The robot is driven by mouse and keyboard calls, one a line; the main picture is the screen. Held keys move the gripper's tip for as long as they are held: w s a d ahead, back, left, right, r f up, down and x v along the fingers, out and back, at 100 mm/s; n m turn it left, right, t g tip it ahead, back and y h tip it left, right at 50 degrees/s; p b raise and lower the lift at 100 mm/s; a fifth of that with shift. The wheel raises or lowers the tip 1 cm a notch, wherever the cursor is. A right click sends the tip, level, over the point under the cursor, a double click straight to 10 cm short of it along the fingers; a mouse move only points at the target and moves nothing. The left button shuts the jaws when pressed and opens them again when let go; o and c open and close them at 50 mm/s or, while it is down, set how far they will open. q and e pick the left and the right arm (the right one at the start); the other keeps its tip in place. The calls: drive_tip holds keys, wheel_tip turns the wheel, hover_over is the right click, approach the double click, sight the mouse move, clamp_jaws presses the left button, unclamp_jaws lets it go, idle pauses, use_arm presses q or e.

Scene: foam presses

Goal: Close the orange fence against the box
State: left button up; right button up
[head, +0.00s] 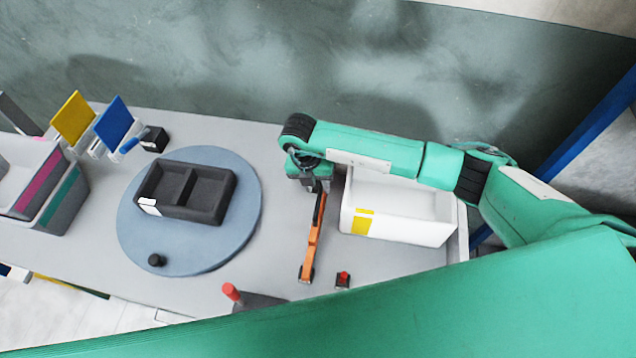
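The orange fence (313,240) is a narrow bar on the grey table, running up and down the picture with a slight lean to the right at its far end. The white box (396,229), with a yellow label on its front, is to its right, and a strip of bare table shows between them. My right arm reaches in from the right over the box and hides its back part. My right gripper (318,184) points down at the far end of the fence. Its fingers are small and dark, and I cannot tell whether they touch or grip the fence. My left gripper is not in view.
A blue-grey round plate (235,237) carries a black two-compartment tray (183,212) to the left. A small red button (343,279) and a red-topped handle (231,291) stand near the front. Grey bins (66,212) and yellow and blue panels (113,122) are at the far left.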

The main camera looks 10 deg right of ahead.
drive_tip(key=shift+d+f, duration=0.2)
drive_tip(key=shift+f, duration=0.9)
drive_tip(key=shift+s, duration=0.1)
clamp_jaws()
